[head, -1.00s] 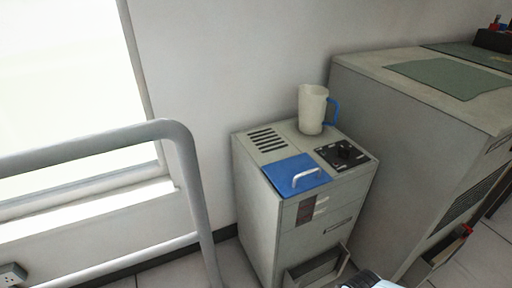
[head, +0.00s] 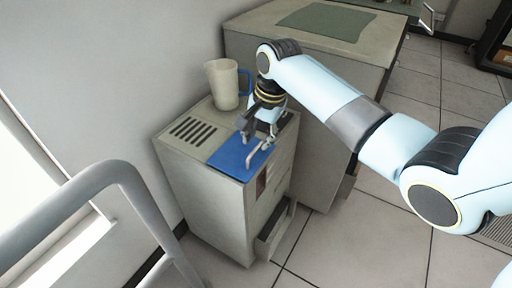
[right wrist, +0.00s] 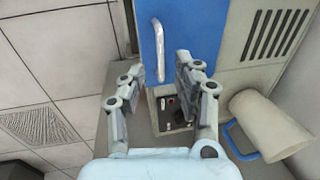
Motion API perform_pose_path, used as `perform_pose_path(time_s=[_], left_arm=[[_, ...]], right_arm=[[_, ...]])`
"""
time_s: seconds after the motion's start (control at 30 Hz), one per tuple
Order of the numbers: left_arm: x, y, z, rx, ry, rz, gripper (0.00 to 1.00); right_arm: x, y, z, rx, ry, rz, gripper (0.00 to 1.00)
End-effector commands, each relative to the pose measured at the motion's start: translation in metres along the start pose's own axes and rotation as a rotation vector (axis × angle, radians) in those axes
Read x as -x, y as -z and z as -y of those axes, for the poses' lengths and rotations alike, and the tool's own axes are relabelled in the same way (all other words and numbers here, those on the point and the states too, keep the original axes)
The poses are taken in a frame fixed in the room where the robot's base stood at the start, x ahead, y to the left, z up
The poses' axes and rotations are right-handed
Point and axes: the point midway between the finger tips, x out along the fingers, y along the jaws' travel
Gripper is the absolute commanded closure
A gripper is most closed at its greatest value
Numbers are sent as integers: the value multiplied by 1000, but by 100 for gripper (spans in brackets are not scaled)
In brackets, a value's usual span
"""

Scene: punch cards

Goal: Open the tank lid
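The tank lid is a blue panel (head: 226,156) with a light curved handle (head: 254,158), lying flat and closed on top of a beige cabinet (head: 208,207). In the right wrist view the lid (right wrist: 190,32) and handle (right wrist: 157,49) are at the top. My right gripper (head: 258,133) is over the cabinet top beside the handle; in the right wrist view (right wrist: 159,70) its fingers are spread, with nothing between them. The fingertips sit just short of the handle, apart from it in that picture. My left gripper is not in view.
A cream jug with a blue handle (head: 223,86) stands at the back of the cabinet top, close to my right gripper. A black control panel (right wrist: 172,107) is beside the lid. A larger cabinet (head: 240,47) stands behind. A grey rail (head: 100,183) is at left.

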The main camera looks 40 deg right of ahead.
Motion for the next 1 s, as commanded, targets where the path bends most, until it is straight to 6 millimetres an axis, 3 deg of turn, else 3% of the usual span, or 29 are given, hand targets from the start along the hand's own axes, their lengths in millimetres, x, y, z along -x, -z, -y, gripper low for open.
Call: perform_pose_path(time_s=[0.03,0.2,0.57,0.8,1.0], left_arm=[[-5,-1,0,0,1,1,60],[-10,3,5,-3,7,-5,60],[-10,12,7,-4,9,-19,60],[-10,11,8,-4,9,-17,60],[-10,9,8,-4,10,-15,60]], right_arm=[[-12,-1,0,0,-1,2,68],[-31,0,0,0,0,0,68],[-36,0,0,1,1,-1,68],[-35,0,0,1,1,-1,98],[-35,0,0,1,1,-1,100]])
